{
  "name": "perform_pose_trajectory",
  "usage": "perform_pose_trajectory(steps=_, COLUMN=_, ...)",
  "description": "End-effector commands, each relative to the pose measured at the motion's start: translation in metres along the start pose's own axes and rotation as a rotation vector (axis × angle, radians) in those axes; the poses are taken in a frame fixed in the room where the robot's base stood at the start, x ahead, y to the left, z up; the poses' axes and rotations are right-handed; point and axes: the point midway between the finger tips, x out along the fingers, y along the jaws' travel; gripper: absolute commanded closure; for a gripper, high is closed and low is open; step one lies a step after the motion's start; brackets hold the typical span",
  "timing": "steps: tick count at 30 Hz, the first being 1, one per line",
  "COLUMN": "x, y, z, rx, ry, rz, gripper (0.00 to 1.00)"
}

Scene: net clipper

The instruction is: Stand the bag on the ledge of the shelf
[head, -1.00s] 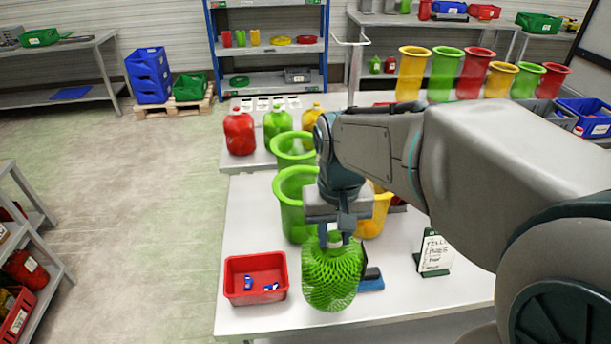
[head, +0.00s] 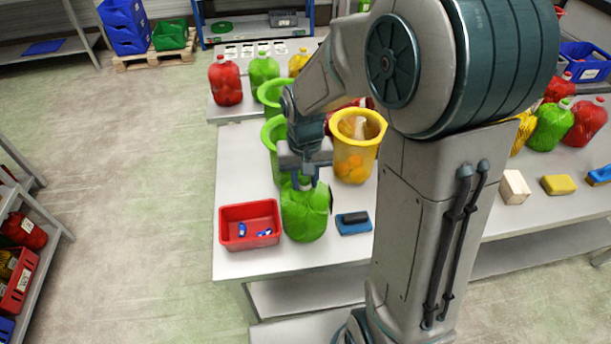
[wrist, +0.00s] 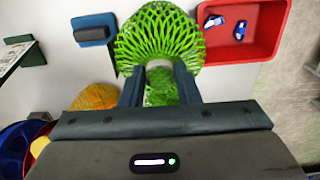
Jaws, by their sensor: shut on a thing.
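A green net bag (head: 304,215) hangs upright from my gripper (head: 306,180), which is shut on its top. The bag is over the front of the white table, just right of a red tray (head: 238,214). I cannot tell whether its base touches the table. In the wrist view the green netting (wrist: 160,35) fans out beyond my gripper (wrist: 158,78), whose fingers pinch the neck. A pale raised ledge (head: 225,112) at the table's far end carries a red bag (head: 226,82), a green bag (head: 263,70) and a yellow bag (head: 298,63).
A blue block (head: 354,223) lies right of the held bag. Green tubs (head: 272,135) and a yellow tub (head: 357,150) stand behind it. The red tray holds small blue-white clips. My arm hides much of the table's right side. Open floor lies left.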

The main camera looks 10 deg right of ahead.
Motion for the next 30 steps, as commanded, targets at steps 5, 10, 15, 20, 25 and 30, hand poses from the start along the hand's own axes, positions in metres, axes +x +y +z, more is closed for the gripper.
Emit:
perform_pose_trajectory(steps=5, x=0.003, y=0.000, z=-0.001, rx=0.000, ry=0.003, rz=-0.001, gripper=1.00)
perform_pose_trajectory(steps=10, x=0.004, y=0.000, z=-0.001, rx=0.000, ry=0.003, rz=-0.001, gripper=1.00)
perform_pose_trajectory(steps=15, x=0.006, y=0.000, z=0.000, rx=0.001, ry=0.002, rz=0.000, gripper=0.52)
perform_pose_trajectory(steps=20, x=0.006, y=0.000, z=0.000, rx=0.001, ry=0.001, rz=0.000, gripper=0.49)
perform_pose_trajectory(steps=25, x=0.004, y=0.000, z=0.000, rx=0.001, ry=0.001, rz=0.000, gripper=0.49)
perform_pose_trajectory(steps=30, x=-0.013, y=0.000, z=-0.001, rx=0.002, ry=0.006, rz=-0.001, gripper=0.49)
